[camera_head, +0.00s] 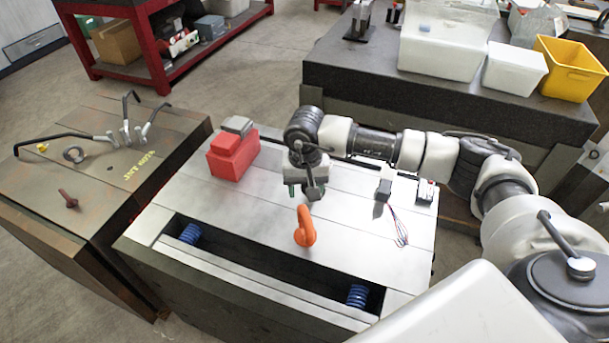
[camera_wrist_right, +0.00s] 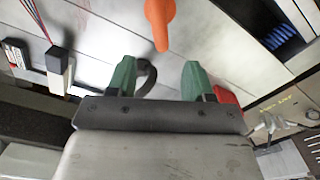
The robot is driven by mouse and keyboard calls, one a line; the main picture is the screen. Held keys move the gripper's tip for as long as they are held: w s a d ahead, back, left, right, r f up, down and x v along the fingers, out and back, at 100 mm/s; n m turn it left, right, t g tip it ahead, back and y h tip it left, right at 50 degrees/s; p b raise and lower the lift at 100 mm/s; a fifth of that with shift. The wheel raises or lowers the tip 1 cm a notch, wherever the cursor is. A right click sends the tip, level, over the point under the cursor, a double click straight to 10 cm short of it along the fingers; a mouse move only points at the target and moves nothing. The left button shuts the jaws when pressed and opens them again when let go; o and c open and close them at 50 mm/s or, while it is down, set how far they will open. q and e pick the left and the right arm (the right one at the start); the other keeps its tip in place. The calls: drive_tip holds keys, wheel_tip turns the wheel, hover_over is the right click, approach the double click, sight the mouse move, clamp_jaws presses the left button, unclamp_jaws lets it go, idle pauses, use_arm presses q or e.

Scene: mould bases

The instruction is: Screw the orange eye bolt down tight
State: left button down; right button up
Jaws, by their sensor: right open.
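The orange eye bolt (camera_head: 304,228) stands on the light metal top of the mould base (camera_head: 215,210), behind its long slot. Its ring is seen nearly edge-on; its thread and seat are hidden. In the right wrist view the eye bolt (camera_wrist_right: 160,22) is at the top centre, beyond the fingertips. My right gripper (camera_head: 304,190) is open, just behind the eye bolt and apart from it. Its green fingers (camera_wrist_right: 158,75) show spread in the wrist view, with a dark curved piece (camera_wrist_right: 147,80) by the left finger. My left gripper is not in view.
A red block (camera_head: 232,157) sits at the plate's back left. A small dark block (camera_head: 383,190) and thin wires (camera_head: 401,230) lie right. Blue springs (camera_head: 357,296) sit in the slot. A rusty mould base (camera_head: 110,160) with clamps stands left; a dark table (camera_head: 420,85) with bins is behind.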

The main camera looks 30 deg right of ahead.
sight(305, 212)
drive_tip(key=shift+n, duration=1.2)
drive_tip(key=shift+s+f, duration=0.15)
drive_tip(key=shift+f, duration=0.55)
wheel_tip(305, 212, down, 4)
drive_tip(key=shift+f+b, duration=0.15)
drive_tip(key=shift+b, duration=0.9)
drive_tip(key=n+b, duration=0.7)
drive_tip(key=shift+f, duration=0.15)
drive_tip(key=shift+r+n+b, duration=0.25)
drive_tip(key=shift+n+b, duration=0.15)
drive_tip(key=shift+n, duration=0.6)
drive_tip(key=m+b, duration=0.1)
drive_tip(key=m, duration=0.4)
drive_tip(key=shift+b, duration=0.3)
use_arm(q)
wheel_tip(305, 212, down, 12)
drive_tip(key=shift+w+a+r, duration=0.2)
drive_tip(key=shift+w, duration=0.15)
use_arm(e)
drive_tip(key=m, duration=0.4)
drive_tip(key=shift+r, duration=0.15)
